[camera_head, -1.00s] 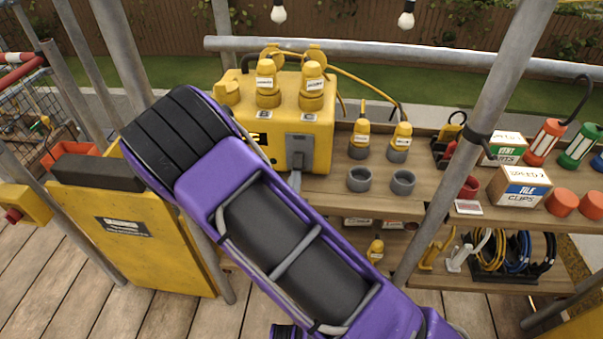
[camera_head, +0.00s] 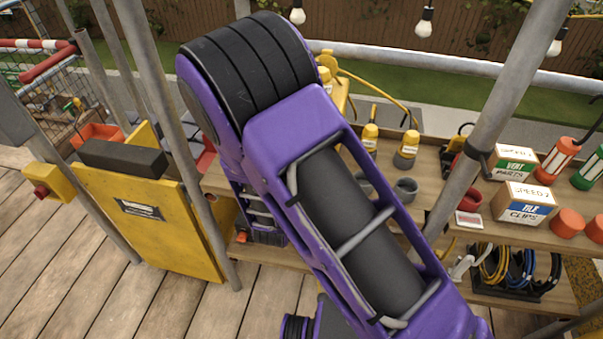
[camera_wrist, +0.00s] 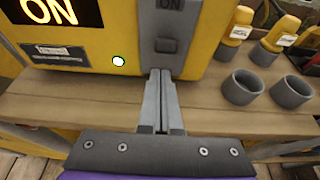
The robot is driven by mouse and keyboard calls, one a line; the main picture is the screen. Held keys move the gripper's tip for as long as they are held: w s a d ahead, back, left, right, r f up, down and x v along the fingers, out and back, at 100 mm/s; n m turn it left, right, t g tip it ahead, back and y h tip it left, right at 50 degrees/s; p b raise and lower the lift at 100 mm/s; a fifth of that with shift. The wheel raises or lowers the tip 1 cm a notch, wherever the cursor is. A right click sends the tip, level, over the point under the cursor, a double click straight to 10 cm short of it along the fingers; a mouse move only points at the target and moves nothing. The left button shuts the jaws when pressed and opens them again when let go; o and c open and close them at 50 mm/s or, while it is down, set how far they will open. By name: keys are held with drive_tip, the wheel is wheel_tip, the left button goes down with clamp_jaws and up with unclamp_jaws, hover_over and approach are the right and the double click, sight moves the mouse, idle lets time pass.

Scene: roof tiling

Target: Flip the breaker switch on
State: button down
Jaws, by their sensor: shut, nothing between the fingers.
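The yellow breaker box (camera_wrist: 110,60) stands on the wooden shelf in the wrist view. A lit display (camera_wrist: 48,12) at its upper left reads ON, and a small round light (camera_wrist: 118,61) glows white. The grey switch plate (camera_wrist: 168,25) on its front carries the word ON near the top, with a dark switch piece (camera_wrist: 166,45) below. My gripper (camera_wrist: 160,74) is shut and empty, its fingertips at the plate's lower edge; I cannot tell whether they touch it. In the head view my arm hides the gripper and most of the box (camera_head: 337,92).
Grey round cups (camera_wrist: 241,88) and yellow plugs (camera_wrist: 284,28) stand on the shelf to the box's right. In the head view, small cardboard boxes (camera_head: 524,203) lie further right. A slanted scaffold pole (camera_head: 490,125) crosses the shelf front. A yellow panel (camera_head: 150,225) stands at left.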

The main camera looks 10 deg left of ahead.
drive_tip(key=shift+r+p, duration=0.45)
drive_tip(key=shift+r, duration=0.35)
